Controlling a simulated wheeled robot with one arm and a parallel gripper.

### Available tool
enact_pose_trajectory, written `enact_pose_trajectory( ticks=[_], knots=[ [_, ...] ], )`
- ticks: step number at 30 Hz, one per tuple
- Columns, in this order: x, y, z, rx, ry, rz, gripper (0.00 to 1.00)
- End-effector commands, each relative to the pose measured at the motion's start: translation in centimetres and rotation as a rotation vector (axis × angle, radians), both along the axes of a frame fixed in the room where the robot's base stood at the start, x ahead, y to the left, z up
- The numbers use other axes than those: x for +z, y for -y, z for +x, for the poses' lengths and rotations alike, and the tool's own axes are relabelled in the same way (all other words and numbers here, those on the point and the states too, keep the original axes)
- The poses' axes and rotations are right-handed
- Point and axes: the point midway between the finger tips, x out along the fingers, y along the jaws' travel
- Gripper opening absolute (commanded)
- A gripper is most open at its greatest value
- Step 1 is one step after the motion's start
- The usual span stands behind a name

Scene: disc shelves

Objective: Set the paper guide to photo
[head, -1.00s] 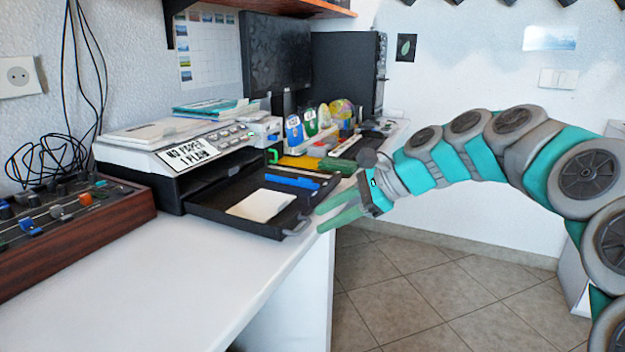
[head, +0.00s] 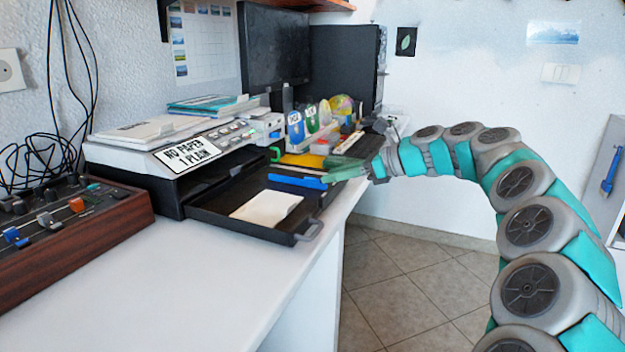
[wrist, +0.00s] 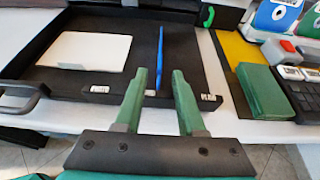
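The paper guide is a blue bar (head: 297,181) standing in the printer's black pull-out tray (head: 230,222). It also shows in the wrist view (wrist: 160,50), to the right of a cream paper stack (wrist: 85,50). My gripper (head: 342,170) is at the tray's front edge by the guide's near end. In the wrist view my gripper (wrist: 160,74) is open, one green finger on each side of the guide, with gaps to both. Small white labels sit along the tray's edge: left (wrist: 99,89), middle beside the guide, and right (wrist: 208,97). Their lettering is too small to read surely.
The printer (head: 165,150) shows a sign reading "NO PAPER 1 PLAIN". A green block (wrist: 262,90) and yellow mat (wrist: 238,50) lie right of the tray. A mixer (head: 65,225) stands left. The front desktop (head: 190,290) is clear.

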Motion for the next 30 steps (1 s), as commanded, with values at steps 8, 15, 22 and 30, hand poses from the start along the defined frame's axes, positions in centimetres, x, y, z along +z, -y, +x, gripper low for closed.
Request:
enact_pose_trajectory(
  ticks=[8, 15, 22, 30],
  knots=[
    [-1.6, -3.7, 1.3, 0.001, 0.002, 0.0, 0.39],
    [-2.2, -5.1, 1.8, 0.001, 0.002, 0.0, 0.39],
    [-2.2, -5.1, 1.8, 0.0, 0.002, -0.001, 0.39],
    [-2.2, -5.1, 1.8, 0.0, 0.002, -0.001, 0.11]
  ],
)
